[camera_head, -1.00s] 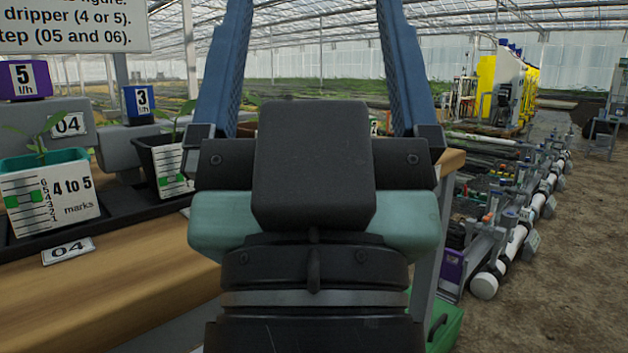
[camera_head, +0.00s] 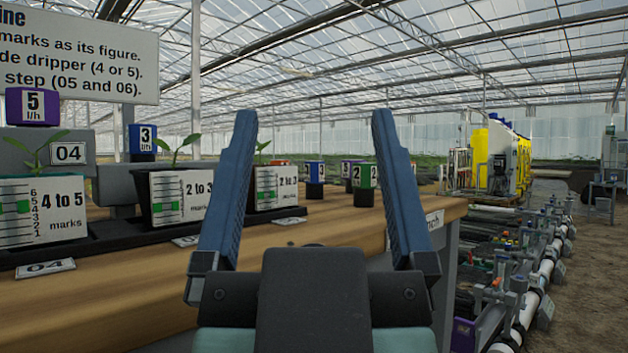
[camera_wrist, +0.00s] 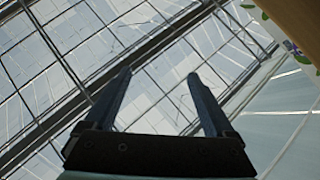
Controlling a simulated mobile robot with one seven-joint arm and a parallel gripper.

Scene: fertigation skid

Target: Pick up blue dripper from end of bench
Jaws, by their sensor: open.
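A small blue dripper (camera_head: 314,171) marked 3 stands upright on a dark base toward the end of the wooden bench (camera_head: 340,222). In the head view it shows between my gripper's two blue fingers, beyond them. Another blue dripper (camera_head: 142,138) marked 3 l/h sits on a grey holder behind a plant pot at left. My gripper (camera_head: 312,115) is open and empty, with fingers pointing up in the picture. In the wrist view my gripper (camera_wrist: 159,74) has only the roof between its fingers; no dripper shows there.
A green dripper (camera_head: 365,182) marked 2 and others stand right of the blue one. Plant pots with white scale cards (camera_head: 180,196) line the bench at left. A purple 5 l/h dripper (camera_head: 32,107) sits behind them. Pipework (camera_head: 525,300) runs along the right.

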